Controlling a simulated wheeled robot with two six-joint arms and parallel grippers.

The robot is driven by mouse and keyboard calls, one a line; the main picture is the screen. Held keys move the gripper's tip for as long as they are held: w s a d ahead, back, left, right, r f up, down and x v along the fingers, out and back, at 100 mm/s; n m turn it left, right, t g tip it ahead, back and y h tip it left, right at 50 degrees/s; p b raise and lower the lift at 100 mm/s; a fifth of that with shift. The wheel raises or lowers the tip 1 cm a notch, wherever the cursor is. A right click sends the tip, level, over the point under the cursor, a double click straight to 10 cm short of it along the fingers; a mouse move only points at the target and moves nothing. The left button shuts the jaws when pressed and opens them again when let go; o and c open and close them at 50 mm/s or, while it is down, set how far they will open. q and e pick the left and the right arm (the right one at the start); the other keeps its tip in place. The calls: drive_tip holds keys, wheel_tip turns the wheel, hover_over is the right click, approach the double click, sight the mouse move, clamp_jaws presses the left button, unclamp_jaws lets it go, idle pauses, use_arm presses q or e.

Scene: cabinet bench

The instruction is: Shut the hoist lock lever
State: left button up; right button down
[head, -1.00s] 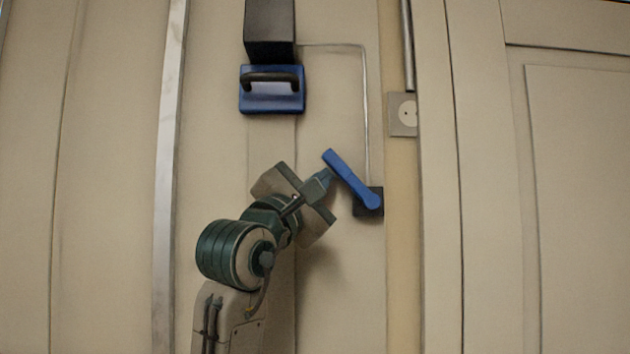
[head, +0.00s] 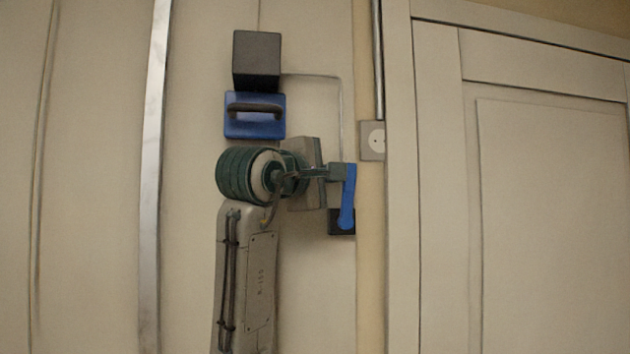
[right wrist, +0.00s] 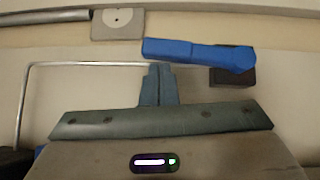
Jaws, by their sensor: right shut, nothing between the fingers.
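The blue hoist lock lever (head: 348,195) points nearly straight up from its dark base block (head: 341,224) on the wall panel. In the right wrist view the lever (right wrist: 195,52) lies across the picture, with its pivot end over the dark block (right wrist: 232,78). My right gripper (head: 337,172) is shut and empty. Its fingertips are at the left side of the lever's upper part, touching it or very close. In the right wrist view the closed fingers (right wrist: 158,72) end just beside the lever's free end. My left gripper is not in view.
A blue hoist unit with a dark handle (head: 254,115) hangs under a dark box (head: 257,60), above my right arm. A thin line runs from the box down to the lever.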

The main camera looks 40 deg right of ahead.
sight(356, 173)
drive_tip(key=s+d+b, duration=0.1)
drive_tip(key=d+b, duration=0.1)
drive_tip(key=s+d+b, duration=0.1)
drive_tip(key=d, duration=0.1)
drive_tip(key=shift+s+r+b, duration=0.15)
drive_tip(key=shift+s+b, duration=0.15)
drive_tip(key=shift+b, duration=0.1)
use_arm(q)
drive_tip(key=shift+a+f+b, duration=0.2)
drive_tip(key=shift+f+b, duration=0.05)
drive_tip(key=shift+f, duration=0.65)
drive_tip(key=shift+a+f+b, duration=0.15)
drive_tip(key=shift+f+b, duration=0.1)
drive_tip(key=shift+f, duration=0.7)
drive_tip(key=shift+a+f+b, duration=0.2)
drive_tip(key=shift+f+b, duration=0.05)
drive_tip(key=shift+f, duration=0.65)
use_arm(e)
drive_tip(key=shift+s+d, duration=0.4)
drive_tip(key=shift+d, duration=0.35)
